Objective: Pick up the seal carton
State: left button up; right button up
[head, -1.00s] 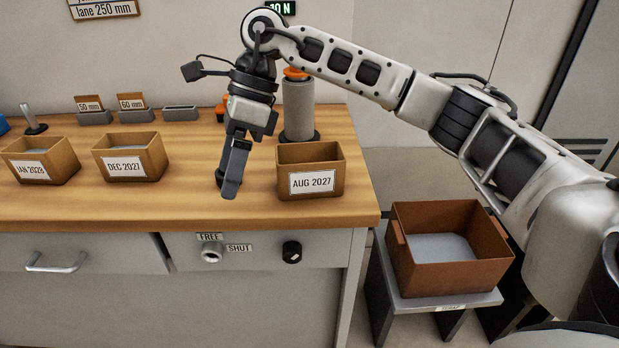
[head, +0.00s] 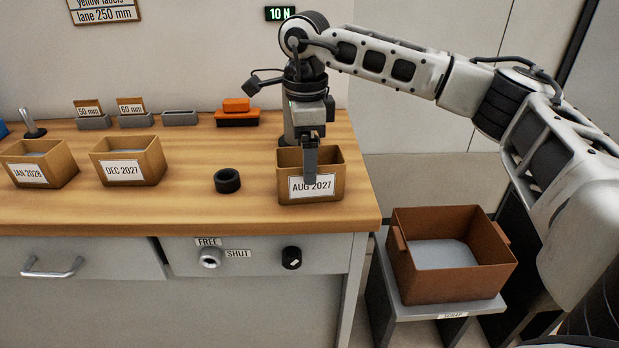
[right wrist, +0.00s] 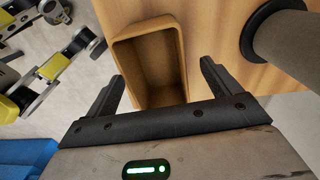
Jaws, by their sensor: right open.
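An open brown carton labelled AUG 2027 (head: 331,188) stands near the right front of the wooden bench. My right gripper (head: 311,168) is open above it, with one finger hanging in front of its label; the other finger is hard to make out. In the right wrist view, the carton (right wrist: 150,60) lies between and beyond the spread fingers of the gripper (right wrist: 162,72), and its visible inside looks empty. Two similar cartons, DEC 2027 (head: 128,162) and JAN 2028 (head: 38,165), stand to the left. My left gripper is out of view.
A black ring (head: 227,180) lies left of the AUG carton. A grey post (right wrist: 290,45) on a black base stands close to that carton. Small grey holders (head: 135,121) and an orange item (head: 237,106) line the back. A brown bin (head: 450,285) sits on a low stand at right.

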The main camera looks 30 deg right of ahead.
jog(key=shift+s+d+f, duration=0.1)
jog(key=shift+s+f, duration=0.05)
jog(key=shift+f, duration=1.2)
jog(key=shift+s+d+f, duration=0.1)
jog(key=shift+s+f, duration=0.05)
jog(key=shift+f, duration=1.15)
jog(key=c, duration=1.1)
